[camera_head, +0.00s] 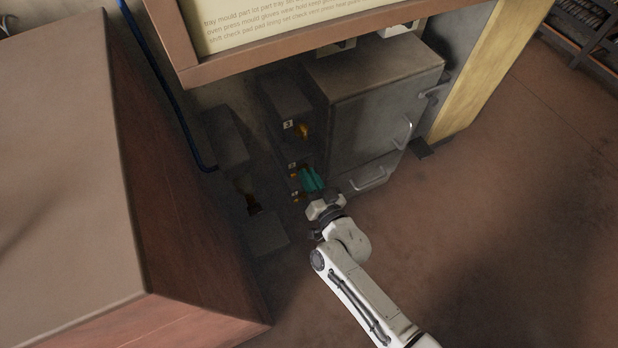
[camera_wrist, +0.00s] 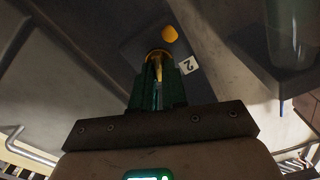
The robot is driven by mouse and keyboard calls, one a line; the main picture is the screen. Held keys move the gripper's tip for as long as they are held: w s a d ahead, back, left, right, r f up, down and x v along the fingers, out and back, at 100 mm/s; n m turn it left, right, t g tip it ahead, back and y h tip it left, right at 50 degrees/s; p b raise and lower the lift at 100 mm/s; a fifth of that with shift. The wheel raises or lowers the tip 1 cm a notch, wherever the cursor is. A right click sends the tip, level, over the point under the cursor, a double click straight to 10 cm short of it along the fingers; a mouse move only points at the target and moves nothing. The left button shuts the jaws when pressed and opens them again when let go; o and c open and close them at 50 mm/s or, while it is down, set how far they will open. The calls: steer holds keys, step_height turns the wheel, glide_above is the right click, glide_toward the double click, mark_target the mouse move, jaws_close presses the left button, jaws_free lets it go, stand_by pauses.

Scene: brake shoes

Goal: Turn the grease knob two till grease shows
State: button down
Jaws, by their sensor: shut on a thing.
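Grease knob two (camera_wrist: 158,54) is a brass-yellow knob beside a white label reading 2 (camera_wrist: 188,65) in the wrist view. My gripper (camera_wrist: 158,80) has its green fingers shut around it, and the fingers hide most of it. A rounded orange-yellow blob (camera_wrist: 169,34) shows on the dark panel just beyond the knob; whether it is grease or a fitting I cannot tell. In the head view my gripper (camera_head: 311,180) reaches the low dark panel beside the grey cabinet, and its teal fingers cover the held knob.
A yellow knob (camera_head: 302,130) sits higher on the same panel by a label reading 3 (camera_head: 288,124). The grey cabinet (camera_head: 370,110) with metal handles stands close on the right. A large brown box (camera_head: 180,200) stands on the left. The floor at right is clear.

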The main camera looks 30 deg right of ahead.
steer(key=m+b, duration=0.1)
steer(key=m, duration=0.5)
steer(key=shift+d+f+b, duration=0.1)
steer(key=shift+b, duration=0.25)
steer(key=shift+m, duration=0.3)
steer(key=c, duration=1.2)
jaws_free()
steer(key=shift+o, duration=0.2)
steer(key=s+p, duration=0.2)
steer(key=s, duration=0.8)
steer(key=shift+s, duration=0.4)
